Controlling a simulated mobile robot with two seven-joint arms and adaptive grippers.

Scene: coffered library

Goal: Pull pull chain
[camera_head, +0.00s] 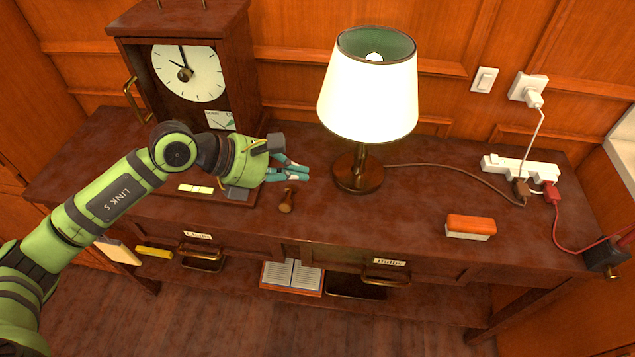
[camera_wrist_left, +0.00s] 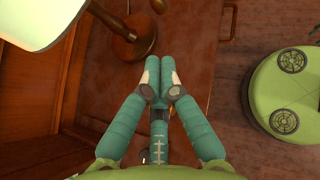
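A table lamp with a white shade (camera_head: 368,100) and a dark round base (camera_head: 358,175) stands on the wooden desk. No pull chain can be made out in either view. My left gripper (camera_head: 305,170) is just left of the lamp base, low over the desk, and points right. Its teal fingers converge at the tips, with nothing visible between them. In the left wrist view the fingertips (camera_wrist_left: 160,68) lie close together, beside the lamp base (camera_wrist_left: 140,32), with the shade (camera_wrist_left: 40,18) at upper left. My right gripper is not in view.
A clock cabinet (camera_head: 133,45) stands behind my left arm. A small wooden stamp-like piece (camera_head: 286,202) is near the fingers. An orange-and-white block (camera_head: 470,228), a power strip (camera_head: 520,168) and cords occupy the desk's right side. The desk's front middle is clear.

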